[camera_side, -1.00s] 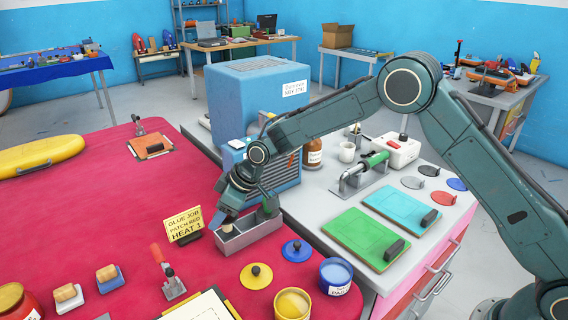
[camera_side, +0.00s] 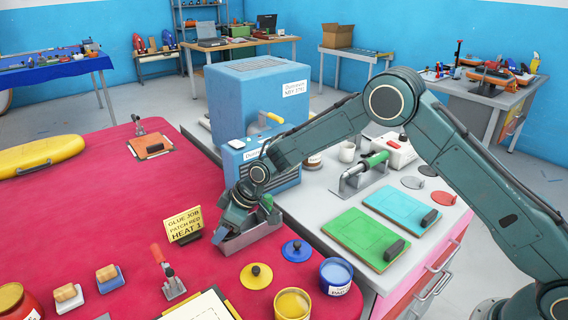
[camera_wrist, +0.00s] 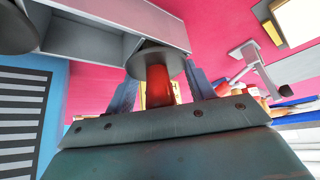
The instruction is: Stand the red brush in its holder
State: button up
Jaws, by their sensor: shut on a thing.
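The red brush shows in the wrist view as a red handle (camera_wrist: 157,88) with a dark round disc at its far end. My gripper (camera_wrist: 162,92) is shut on it, with a blue finger on each side. The grey holder (camera_wrist: 88,38), an open box with compartments, lies just beyond the disc, which overlaps its edge in the picture. In the side view my gripper (camera_side: 238,222) is low over the left part of the holder (camera_side: 262,235) and hides the brush. I cannot tell whether the brush is inside a compartment.
A green-topped item (camera_side: 267,203) stands at the holder's right end. A yellow sign (camera_side: 184,226) is close on the left. A blue lid (camera_side: 297,251), yellow lid (camera_side: 256,276) and blue can (camera_side: 336,276) stand in front. A blue oven (camera_side: 262,165) stands behind.

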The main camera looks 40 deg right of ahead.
jog(key=shift+f, duration=0.4)
jog(key=o, duration=1)
jog(key=shift+r, duration=0.1)
jog(key=shift+d+r, duration=0.1)
jog(key=shift+r, duration=0.6)
jog(key=v, duration=1.1)
jog(key=shift+s+r, duration=0.2)
jog(key=shift+d, duration=0.15)
